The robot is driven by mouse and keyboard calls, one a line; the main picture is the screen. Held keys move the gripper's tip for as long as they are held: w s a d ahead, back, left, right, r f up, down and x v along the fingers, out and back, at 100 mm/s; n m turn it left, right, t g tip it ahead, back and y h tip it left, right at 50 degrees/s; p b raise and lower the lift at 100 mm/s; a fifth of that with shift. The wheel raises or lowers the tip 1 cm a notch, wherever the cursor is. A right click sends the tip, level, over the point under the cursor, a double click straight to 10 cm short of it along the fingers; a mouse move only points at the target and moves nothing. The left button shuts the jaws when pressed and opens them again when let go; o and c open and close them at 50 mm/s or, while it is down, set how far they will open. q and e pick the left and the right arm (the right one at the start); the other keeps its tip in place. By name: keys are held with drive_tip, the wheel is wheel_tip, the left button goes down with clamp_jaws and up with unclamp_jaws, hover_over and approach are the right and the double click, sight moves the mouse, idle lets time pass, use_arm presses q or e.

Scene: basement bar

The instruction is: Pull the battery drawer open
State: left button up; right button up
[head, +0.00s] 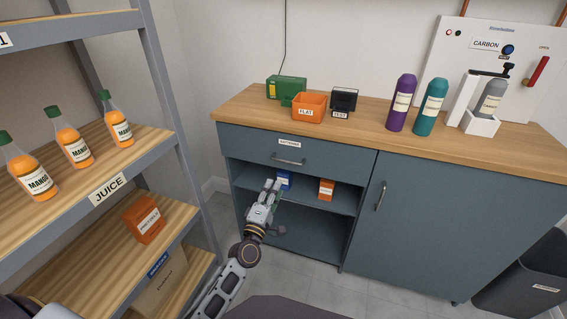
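The battery drawer (338,164) is the blue-grey top drawer at the left of the wooden-topped cabinet, with a small white label that seems to read batteries. Its front looks flush with the cabinet, so it is shut. Its metal bar handle (288,161) is in the middle of the front. My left gripper (272,186) is below and slightly left of the handle, apart from it in the picture, in front of the open shelf. Its fingers look close together, but their gap is unclear. My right gripper is out of view.
A cabinet door (430,220) is to the right. A rack (165,135) with juice bottles stands close on the left. The countertop holds bins and bottles.

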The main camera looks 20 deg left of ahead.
sight(286, 162)
use_arm(q)
drive_tip(key=shift+w, duration=0.15)
drive_tip(key=w+r, duration=0.1)
drive_tip(key=w, duration=0.3)
drive_tip(key=w+b, duration=0.1)
drive_tip(key=w, duration=0.3)
drive_tip(key=w+r, duration=0.1)
drive_tip(key=w, duration=0.4)
drive_tip(key=shift+d+r+b, duration=0.25)
drive_tip(key=shift+r+b, duration=0.05)
drive_tip(key=shift+w, duration=0.1)
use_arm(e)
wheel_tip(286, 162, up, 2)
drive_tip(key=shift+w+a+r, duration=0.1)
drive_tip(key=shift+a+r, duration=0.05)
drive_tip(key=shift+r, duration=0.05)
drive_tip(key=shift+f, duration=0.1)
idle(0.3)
use_arm(q)
drive_tip(key=shift+c, duration=0.5)
clamp_jaws()
